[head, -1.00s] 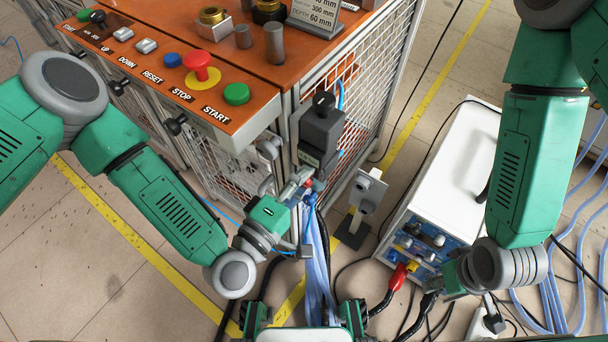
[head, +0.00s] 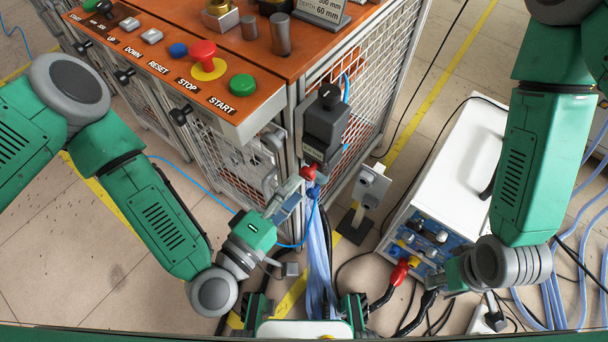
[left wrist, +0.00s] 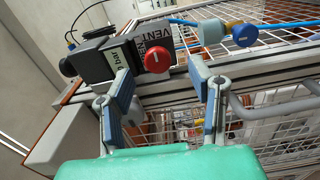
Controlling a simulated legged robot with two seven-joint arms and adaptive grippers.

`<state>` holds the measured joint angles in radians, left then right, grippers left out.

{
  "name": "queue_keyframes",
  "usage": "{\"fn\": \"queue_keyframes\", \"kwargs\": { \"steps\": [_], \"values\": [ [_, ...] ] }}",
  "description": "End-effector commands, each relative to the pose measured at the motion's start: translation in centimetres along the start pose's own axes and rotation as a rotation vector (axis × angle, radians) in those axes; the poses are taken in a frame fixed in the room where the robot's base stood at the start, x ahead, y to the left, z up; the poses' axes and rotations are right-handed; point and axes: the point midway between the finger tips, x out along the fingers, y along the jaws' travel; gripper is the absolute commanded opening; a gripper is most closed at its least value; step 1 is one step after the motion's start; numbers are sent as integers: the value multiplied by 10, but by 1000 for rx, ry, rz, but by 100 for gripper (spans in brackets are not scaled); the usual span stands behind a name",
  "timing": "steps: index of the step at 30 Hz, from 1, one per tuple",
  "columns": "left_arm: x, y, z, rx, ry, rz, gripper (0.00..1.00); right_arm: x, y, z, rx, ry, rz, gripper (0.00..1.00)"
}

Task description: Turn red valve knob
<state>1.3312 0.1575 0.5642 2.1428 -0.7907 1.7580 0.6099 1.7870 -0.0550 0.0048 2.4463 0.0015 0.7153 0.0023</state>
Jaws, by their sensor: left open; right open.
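The red valve knob (left wrist: 157,56) is round with a white mark and sits on a dark valve block in the left wrist view. In the head view the knob (head: 308,172) shows at the lower end of the dark valve unit (head: 325,121). My left gripper (left wrist: 165,78) is open, its two blue-padded fingers apart, with the knob beyond and between the tips, nearer the left finger. In the head view my left gripper (head: 296,190) is just below and left of the knob. My right gripper (head: 443,281) is by the white box's front panel; its fingers are mostly hidden.
A blue knob (left wrist: 244,35) sits right of the red one. An orange control panel (head: 240,52) with buttons stands above the mesh cage (head: 350,85). A white box (head: 462,165) with cables stands at right.

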Motion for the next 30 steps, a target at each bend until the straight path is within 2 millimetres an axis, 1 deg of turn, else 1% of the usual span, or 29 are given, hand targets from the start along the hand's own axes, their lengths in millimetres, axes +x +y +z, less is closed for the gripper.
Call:
{"fn": "queue_keyframes", "kwargs": {
  "steps": [1, 3, 6, 9, 27, 29, 30],
  "values": [
    [-8, 0, 0, -2, 1, -3, 48, 0, 0, 0, 0, 0, 0, 46],
    [-17, -1, 1, -1, -2, -4, 48, 0, 0, 0, 0, 0, 0, 46],
    [-27, -1, 1, -1, -2, -3, 48, 0, 0, 0, 0, 0, 0, 46],
    [-32, -1, 1, -1, -3, -3, 48, 0, 0, 0, 0, 0, 0, 46],
    [-34, -1, 1, 2, -4, -4, 48, 1, 0, -2, 0, -2, 0, 46],
    [-34, -4, 3, 21, -20, -24, 48, 0, 0, -2, 0, -2, 0, 46],
    [-36, -10, 5, 51, -43, -57, 48, 0, 0, -2, 0, -2, 0, 46]
  ]
}}
